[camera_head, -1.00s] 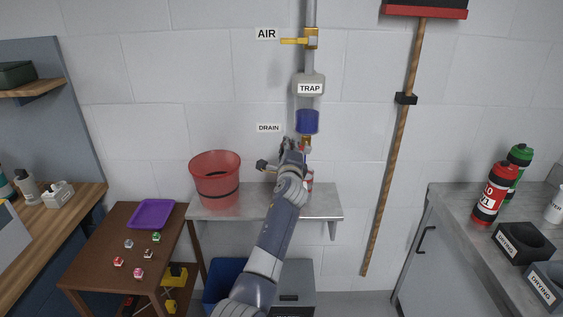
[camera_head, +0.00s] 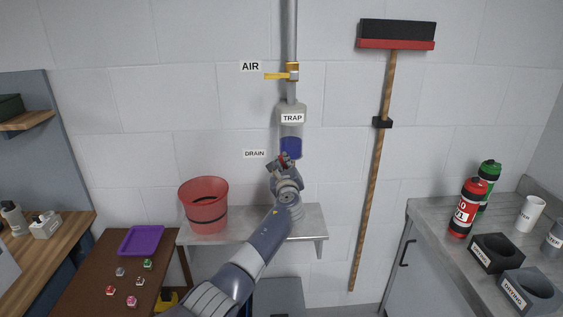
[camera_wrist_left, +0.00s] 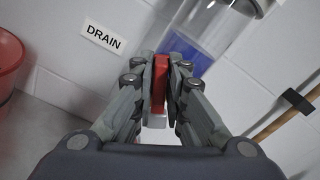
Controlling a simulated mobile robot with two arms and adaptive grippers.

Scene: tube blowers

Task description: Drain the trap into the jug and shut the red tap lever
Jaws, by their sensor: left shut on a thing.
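The trap (camera_head: 291,116) is a clear upright vessel on the wall pipe, with blue liquid (camera_head: 290,148) in its lower part. It also shows in the left wrist view (camera_wrist_left: 208,28). The red tap lever (camera_wrist_left: 160,82) is between the fingers of my left gripper (camera_wrist_left: 160,100), which is shut on it. In the head view my left gripper (camera_head: 284,164) is just below the trap, beside the DRAIN label (camera_head: 254,154). My arm hides much of the tap and the shelf beneath it. I cannot make out the jug. My right gripper is not in view.
A red bucket (camera_head: 204,205) stands at the left of the steel shelf (camera_head: 240,235). A yellow AIR lever (camera_head: 276,76) sits above the trap. A broom (camera_head: 373,185) hangs to the right. A counter with bottles and cups is at far right.

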